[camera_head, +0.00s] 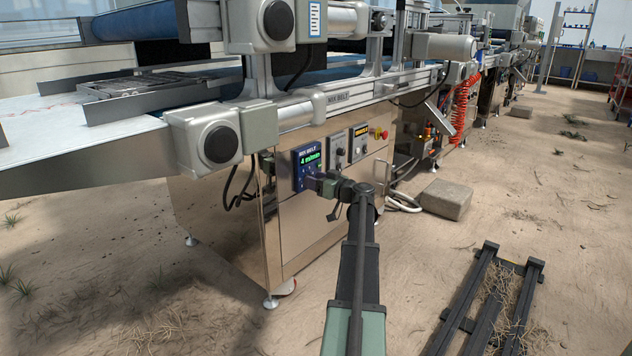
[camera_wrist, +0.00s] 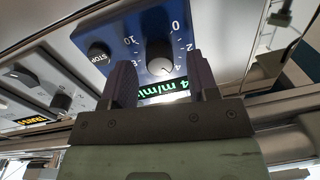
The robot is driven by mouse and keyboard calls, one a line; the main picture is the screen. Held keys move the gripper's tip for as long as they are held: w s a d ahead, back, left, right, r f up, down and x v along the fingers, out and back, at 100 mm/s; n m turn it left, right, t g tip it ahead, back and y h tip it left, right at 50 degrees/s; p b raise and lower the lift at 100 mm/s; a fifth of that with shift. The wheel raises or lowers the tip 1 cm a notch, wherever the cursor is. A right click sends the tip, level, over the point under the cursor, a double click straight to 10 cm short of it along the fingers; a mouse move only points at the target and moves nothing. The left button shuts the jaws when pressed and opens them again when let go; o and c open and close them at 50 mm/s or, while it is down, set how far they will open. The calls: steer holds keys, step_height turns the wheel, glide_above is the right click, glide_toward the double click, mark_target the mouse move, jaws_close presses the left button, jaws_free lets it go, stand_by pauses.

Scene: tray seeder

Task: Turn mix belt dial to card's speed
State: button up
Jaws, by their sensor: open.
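The blue mix belt panel (camera_head: 307,166) on the steel cabinet has a green display reading 4 m/min. In the wrist view the panel (camera_wrist: 135,30) appears turned over, with its dial (camera_wrist: 159,58) between my fingertips. The dial's white pointer mark is toward the 4 on a scale with 0, 2, 4 and 10 readable. My gripper (camera_wrist: 160,72) is open, one finger on each side of the dial; I cannot tell if either touches it. In the head view my gripper (camera_head: 317,184) is at the panel. A white card (camera_head: 314,18) hangs on the upper machine; its text is too small to read.
A black STOP button (camera_wrist: 98,54) sits beside the dial. A grey control panel (camera_head: 338,149) and a red emergency button (camera_head: 380,134) are to the right. A stone block (camera_head: 446,199) and a dark rail frame (camera_head: 487,300) lie on the sandy floor.

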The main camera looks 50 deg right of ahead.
steer(key=c, duration=0.9)
steer(key=shift+m, duration=0.3)
steer(key=shift+f+m+t+h+b, duration=0.15)
steer(key=shift+m+b, duration=0.15)
steer(key=shift+m, duration=3.65)
steer(key=shift+m+t+h+b, duration=0.15)
steer(key=shift+m+b, duration=0.1)
steer(key=shift+m, duration=3.7)
steer(key=o, duration=0.9)
